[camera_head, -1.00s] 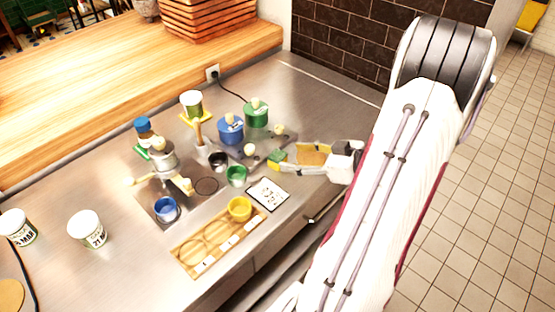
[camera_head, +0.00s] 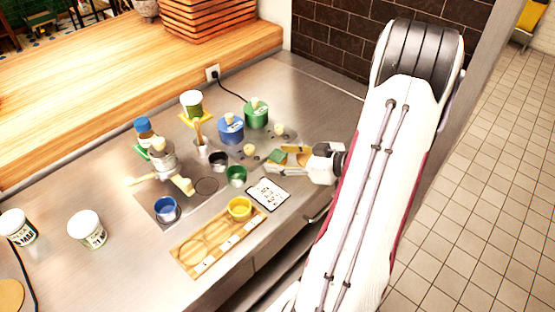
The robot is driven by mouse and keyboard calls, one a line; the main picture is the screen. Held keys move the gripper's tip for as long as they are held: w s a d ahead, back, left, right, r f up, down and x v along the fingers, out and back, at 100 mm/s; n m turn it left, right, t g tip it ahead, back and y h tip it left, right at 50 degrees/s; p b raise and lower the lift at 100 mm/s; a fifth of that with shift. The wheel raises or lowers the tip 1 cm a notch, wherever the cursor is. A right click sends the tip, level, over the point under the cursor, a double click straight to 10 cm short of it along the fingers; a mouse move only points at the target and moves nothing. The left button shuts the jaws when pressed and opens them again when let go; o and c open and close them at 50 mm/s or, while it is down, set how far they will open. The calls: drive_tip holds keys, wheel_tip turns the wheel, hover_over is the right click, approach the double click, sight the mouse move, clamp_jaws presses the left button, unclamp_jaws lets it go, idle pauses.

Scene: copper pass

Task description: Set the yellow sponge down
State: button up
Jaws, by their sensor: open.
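My gripper (camera_head: 277,160) reaches in from the right, low over the steel counter. Its fingers are apart. The yellow sponge, with a green side (camera_head: 277,156), sits at the fingertips, partly between them. The fingers hide some of it. It appears to rest on the counter, but I cannot tell whether a finger touches it.
A green cup (camera_head: 236,176), a yellow cup (camera_head: 239,208) on a wooden tray (camera_head: 190,249), and blue (camera_head: 231,131) and green (camera_head: 257,115) canisters stand close by.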

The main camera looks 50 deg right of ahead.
sight(282, 157)
idle(0.5)
drive_tip(key=c, duration=1)
drive_tip(key=shift+r, duration=0.2)
drive_tip(key=shift+r, duration=4.85)
